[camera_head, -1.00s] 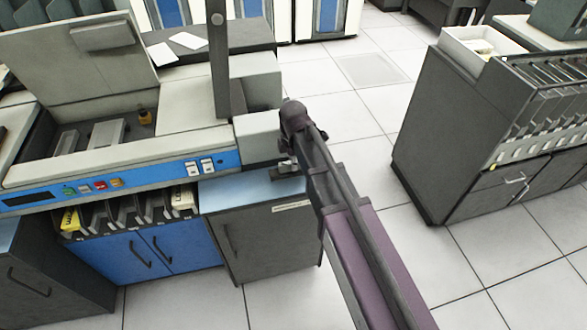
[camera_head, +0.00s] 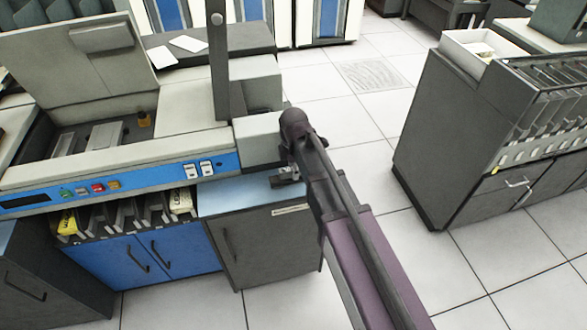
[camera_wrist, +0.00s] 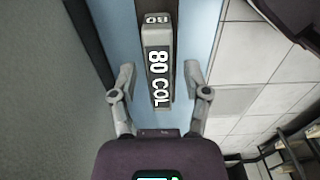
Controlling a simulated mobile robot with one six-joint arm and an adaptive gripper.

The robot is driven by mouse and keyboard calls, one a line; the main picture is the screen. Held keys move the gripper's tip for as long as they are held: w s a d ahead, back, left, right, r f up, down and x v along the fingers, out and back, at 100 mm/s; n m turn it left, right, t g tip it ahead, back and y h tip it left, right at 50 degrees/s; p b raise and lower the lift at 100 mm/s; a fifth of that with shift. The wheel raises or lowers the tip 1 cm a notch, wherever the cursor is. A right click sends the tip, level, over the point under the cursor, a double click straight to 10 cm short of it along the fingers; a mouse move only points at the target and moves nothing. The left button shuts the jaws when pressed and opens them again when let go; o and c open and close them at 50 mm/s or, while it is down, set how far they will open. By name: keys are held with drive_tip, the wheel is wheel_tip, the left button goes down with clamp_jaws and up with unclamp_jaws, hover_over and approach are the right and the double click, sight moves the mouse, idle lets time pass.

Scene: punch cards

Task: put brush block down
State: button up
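A grey block marked "80 COL" (camera_wrist: 158,75), which I take to be the brush block, is in the wrist view above the light blue counter top (camera_wrist: 197,30). It lies between and beyond my gripper's (camera_wrist: 158,80) two fingers. The fingers are spread, with a visible gap on each side of the block. In the head view my gripper (camera_head: 286,177) is low over the right end of the blue counter top (camera_head: 235,195), mostly hidden by my arm. The block cannot be made out there. Whether its underside rests fully on the counter is unclear.
The card machine with a blue button panel (camera_head: 125,180) stands to the left, with its grey housing (camera_head: 258,138) close behind my gripper. Below are blue cabinet doors (camera_head: 140,258) and a dark cabinet (camera_head: 265,250). A dark card cabinet (camera_head: 440,150) stands right, across open floor (camera_head: 355,120).

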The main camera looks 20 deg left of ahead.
drive_tip(key=shift+r, duration=0.1)
idle(0.3)
wheel_tip(320, 180, up, 12)
drive_tip(key=p, duration=1.2)
idle(1.0)
drive_tip(key=s+d+m, duration=0.2)
drive_tip(key=d+m, duration=1)
drive_tip(key=d, duration=0.6)
drive_tip(key=s+d+m, duration=0.3)
drive_tip(key=d+m, duration=0.9)
drive_tip(key=d, duration=0.6)
drive_tip(key=shift+s+d, duration=0.3)
drive_tip(key=shift+s, duration=0.05)
